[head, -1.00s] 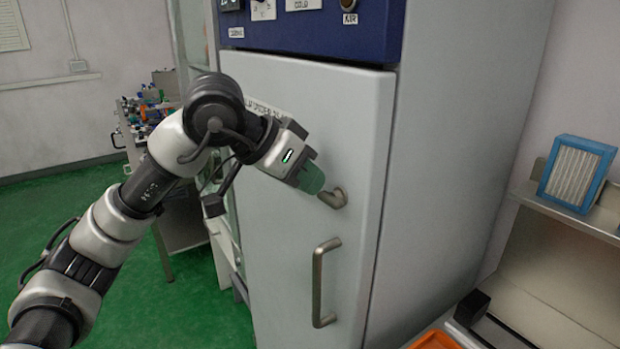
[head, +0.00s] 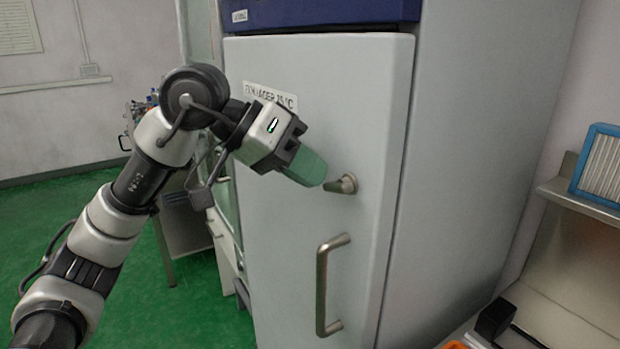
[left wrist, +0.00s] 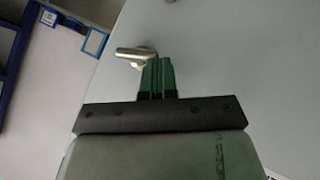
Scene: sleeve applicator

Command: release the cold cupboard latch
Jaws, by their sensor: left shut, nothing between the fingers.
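The pale grey cold cupboard door (head: 290,130) stands closed before me. Its small metal latch (head: 346,185) sits near the door's right edge, with its lever pointing left, roughly level. My left gripper (head: 318,178) is shut and empty, its green fingers pointing at the latch from the upper left. The fingertips are at or just by the lever's free end; I cannot tell whether they touch. In the left wrist view the latch (left wrist: 135,53) shows just beyond the shut green fingers (left wrist: 157,68). My right gripper is not in view.
A vertical metal bar handle (head: 321,287) is on the door below the latch. A shelf at the right holds a blue-framed filter (head: 602,168). A dark block (head: 494,318) lies on the bench at lower right. Green floor (head: 60,205) is open at the left.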

